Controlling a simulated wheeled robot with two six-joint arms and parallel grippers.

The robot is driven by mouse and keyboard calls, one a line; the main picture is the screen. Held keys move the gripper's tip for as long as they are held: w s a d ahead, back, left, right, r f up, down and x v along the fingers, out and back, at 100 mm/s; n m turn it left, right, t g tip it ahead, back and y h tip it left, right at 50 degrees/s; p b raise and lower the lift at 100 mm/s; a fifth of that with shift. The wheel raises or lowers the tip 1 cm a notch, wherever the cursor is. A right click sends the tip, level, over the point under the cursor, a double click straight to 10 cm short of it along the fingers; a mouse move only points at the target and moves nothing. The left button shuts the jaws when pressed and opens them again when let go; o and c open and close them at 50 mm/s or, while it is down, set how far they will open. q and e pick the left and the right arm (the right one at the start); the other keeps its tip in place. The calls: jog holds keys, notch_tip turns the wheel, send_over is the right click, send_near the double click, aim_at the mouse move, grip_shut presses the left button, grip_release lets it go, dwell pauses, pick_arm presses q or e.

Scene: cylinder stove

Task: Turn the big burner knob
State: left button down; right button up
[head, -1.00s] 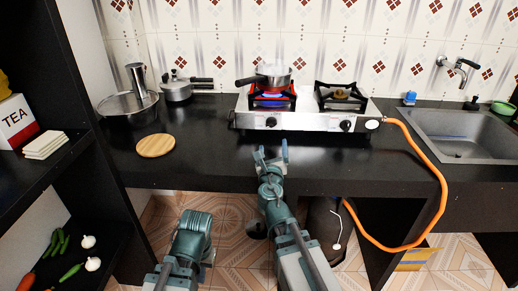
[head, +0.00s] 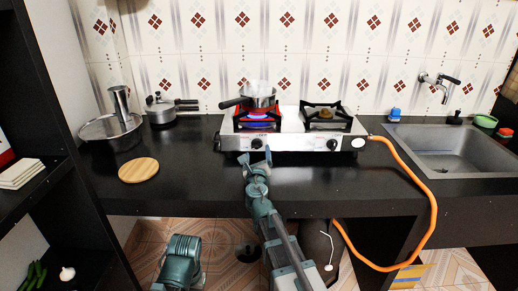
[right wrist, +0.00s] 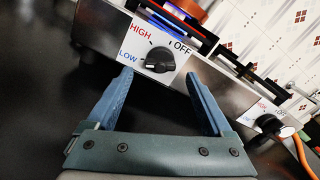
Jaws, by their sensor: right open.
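The silver two-burner stove (head: 295,143) stands on the black counter with two black knobs on its front. The left knob (head: 257,143) is below the burner with a glowing ring and blue flame; it also shows in the right wrist view (right wrist: 158,60), with HIGH, LOW and OFF labels around it. The right knob (head: 332,144) also shows in the right wrist view (right wrist: 268,124). My right gripper (head: 255,155) is open and empty in front of the left knob. In the right wrist view its fingertips (right wrist: 159,75) lie either side of that knob, apparently short of it. My left gripper is out of view.
A pan (head: 258,96) sits on the lit left burner, its handle pointing left. An orange hose (head: 431,200) loops from the stove's right side. A wooden board (head: 138,170) and pots (head: 160,110) are at left. The counter before the stove is clear.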

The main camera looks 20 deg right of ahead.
aim_at(257, 147)
jog(key=x, duration=0.3)
jog(key=shift+w+d, duration=0.1)
jog(key=shift+w, duration=0.15)
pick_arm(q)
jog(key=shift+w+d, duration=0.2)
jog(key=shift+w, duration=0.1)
pick_arm(e)
grip_shut()
